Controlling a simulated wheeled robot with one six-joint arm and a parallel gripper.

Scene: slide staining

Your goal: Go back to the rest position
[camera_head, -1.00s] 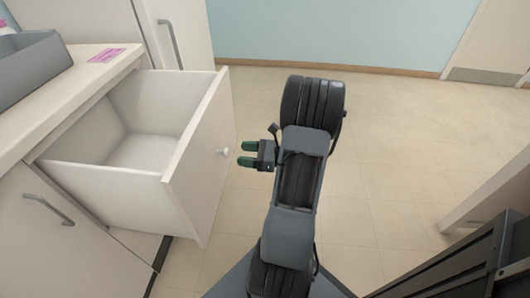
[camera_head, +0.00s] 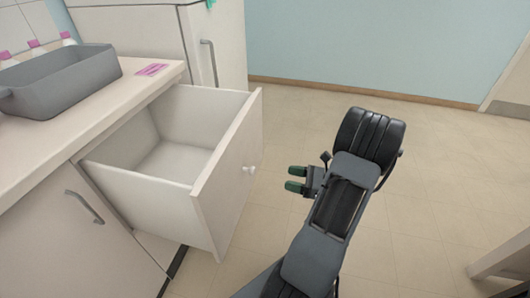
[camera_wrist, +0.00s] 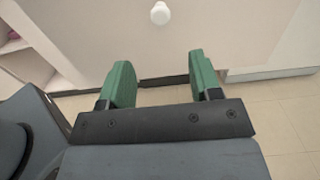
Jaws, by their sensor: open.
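My gripper (camera_head: 294,179) has green-padded fingers and is open and empty. In the head view it is to the right of the open drawer (camera_head: 228,180), a short way from the white round knob (camera_head: 249,170), and not touching it. The wrist view shows the two green fingers (camera_wrist: 158,82) apart with nothing between them. The knob (camera_wrist: 160,13) and the drawer front (camera_wrist: 150,45) lie beyond them. The drawer is pulled out and its visible inside is empty.
A grey tray (camera_head: 62,88) and several pink-capped bottles (camera_head: 38,48) stand on the counter (camera_head: 125,92) at the left. A pink label (camera_head: 152,69) lies near the counter's edge. A white cabinet (camera_head: 222,50) stands behind.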

